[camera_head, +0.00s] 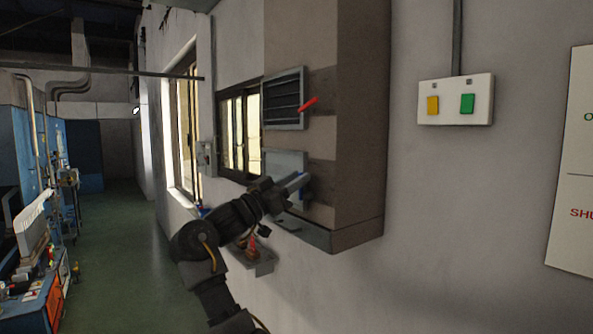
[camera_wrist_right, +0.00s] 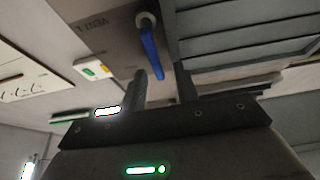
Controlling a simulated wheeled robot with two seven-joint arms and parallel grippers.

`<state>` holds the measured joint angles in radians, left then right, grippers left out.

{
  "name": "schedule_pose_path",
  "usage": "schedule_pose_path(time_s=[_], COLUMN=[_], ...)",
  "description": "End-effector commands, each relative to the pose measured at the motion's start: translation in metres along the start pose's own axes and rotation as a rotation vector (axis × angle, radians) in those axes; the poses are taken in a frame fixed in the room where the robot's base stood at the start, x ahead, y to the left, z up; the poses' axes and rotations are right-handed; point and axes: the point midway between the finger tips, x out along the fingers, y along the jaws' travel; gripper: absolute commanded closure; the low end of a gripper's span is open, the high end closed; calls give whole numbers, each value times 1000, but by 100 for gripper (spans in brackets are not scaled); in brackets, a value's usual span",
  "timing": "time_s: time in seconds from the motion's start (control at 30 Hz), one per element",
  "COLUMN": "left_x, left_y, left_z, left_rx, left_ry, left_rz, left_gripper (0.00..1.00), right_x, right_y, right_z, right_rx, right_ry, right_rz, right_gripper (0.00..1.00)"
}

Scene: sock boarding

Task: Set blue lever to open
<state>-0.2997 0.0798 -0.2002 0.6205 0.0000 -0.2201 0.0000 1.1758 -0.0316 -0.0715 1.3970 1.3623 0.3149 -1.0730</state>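The blue lever (camera_wrist_right: 152,52) shows in the right wrist view, hanging from a round pivot on a brown panel marked with "VENT" lettering. In the head view only a small bit of blue shows beside my gripper; the rest is hidden. My right gripper (camera_head: 298,184) is at the side of the brown wall duct, near the lower grey louvre. In the right wrist view its two dark fingers are apart, with the lever's free end between them in the picture. I cannot tell whether they touch it. My left gripper is not in view.
A red lever (camera_head: 309,104) sits by the upper louvre (camera_head: 284,98). A white box (camera_head: 455,99) with yellow and green buttons is on the wall, beside a partly visible sign (camera_head: 572,160). Green floor (camera_head: 120,250) is clear at left.

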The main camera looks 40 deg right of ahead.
Motion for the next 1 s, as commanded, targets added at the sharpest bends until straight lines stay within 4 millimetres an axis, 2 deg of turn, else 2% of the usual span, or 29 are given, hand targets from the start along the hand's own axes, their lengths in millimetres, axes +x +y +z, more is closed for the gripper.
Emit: schedule_pose_path(time_s=[0.37, 0.6, 1.0], left_x=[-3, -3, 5], left_y=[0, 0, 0], left_z=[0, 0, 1], left_rx=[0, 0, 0], left_ry=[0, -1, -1], left_rz=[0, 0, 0], left_gripper=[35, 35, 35], right_x=[6, 5, 4], right_y=[0, 0, 2], right_z=[0, 0, 2], right_rx=[1, 1, 35], right_ry=[0, 0, 1], right_rz=[-1, -1, 14], right_gripper=[69, 100, 100])
